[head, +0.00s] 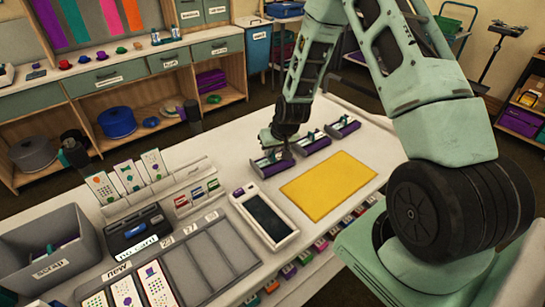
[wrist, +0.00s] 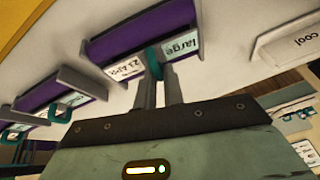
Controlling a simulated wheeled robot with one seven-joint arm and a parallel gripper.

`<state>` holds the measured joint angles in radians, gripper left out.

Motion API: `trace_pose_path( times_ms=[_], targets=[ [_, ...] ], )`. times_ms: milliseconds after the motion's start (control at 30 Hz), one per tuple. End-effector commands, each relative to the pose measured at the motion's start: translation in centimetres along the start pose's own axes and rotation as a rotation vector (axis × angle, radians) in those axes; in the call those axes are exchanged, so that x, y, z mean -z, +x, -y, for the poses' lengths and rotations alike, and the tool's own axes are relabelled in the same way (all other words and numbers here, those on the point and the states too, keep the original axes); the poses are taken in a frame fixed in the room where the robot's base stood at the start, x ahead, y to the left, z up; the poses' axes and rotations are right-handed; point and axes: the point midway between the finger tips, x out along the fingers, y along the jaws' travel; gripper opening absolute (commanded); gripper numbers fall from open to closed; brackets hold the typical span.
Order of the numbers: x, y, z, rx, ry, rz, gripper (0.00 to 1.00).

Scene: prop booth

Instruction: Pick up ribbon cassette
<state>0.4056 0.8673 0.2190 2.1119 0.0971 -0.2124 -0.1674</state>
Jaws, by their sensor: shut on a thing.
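Three purple ribbon cassettes with teal tabs form a row on the white table behind the yellow mat. My gripper (head: 284,149) is at the nearest-left ribbon cassette (head: 268,167), which also shows in the wrist view (wrist: 125,32). The fingers (wrist: 163,82) are shut on its teal tab, between labels reading "large" and what looks like "21 APR". I cannot tell whether this cassette touches the table. The other two cassettes, the middle one (head: 311,146) and the far right one (head: 344,129), lie apart from the gripper.
A yellow mat (head: 328,186) lies in front of the cassettes. A white tray with a dark panel (head: 265,216) stands to the left of it. A grey divided tray (head: 178,263), grey bin (head: 52,255) and card rack (head: 163,188) fill the left side.

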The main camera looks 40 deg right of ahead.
Motion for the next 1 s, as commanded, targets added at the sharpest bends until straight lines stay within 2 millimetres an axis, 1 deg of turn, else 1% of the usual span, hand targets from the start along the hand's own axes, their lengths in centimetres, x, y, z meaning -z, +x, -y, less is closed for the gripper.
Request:
trace_pose_path(
  times_ms=[167,267,600,700,833,1000],
  targets=[
    [0.3,-0.6,0.1,0.000,0.000,-0.001,0.00],
    [0.7,-1.5,0.2,0.000,0.000,-0.002,0.00],
    [2.9,-6.7,0.9,-0.001,0.000,-0.005,0.00],
    [3.3,-7.9,1.0,-0.001,0.001,-0.003,0.00],
    [3.7,-8.8,1.1,0.000,0.001,-0.001,0.00],
    [3.8,-9.2,1.2,0.000,0.001,0.000,0.00]
  ],
)
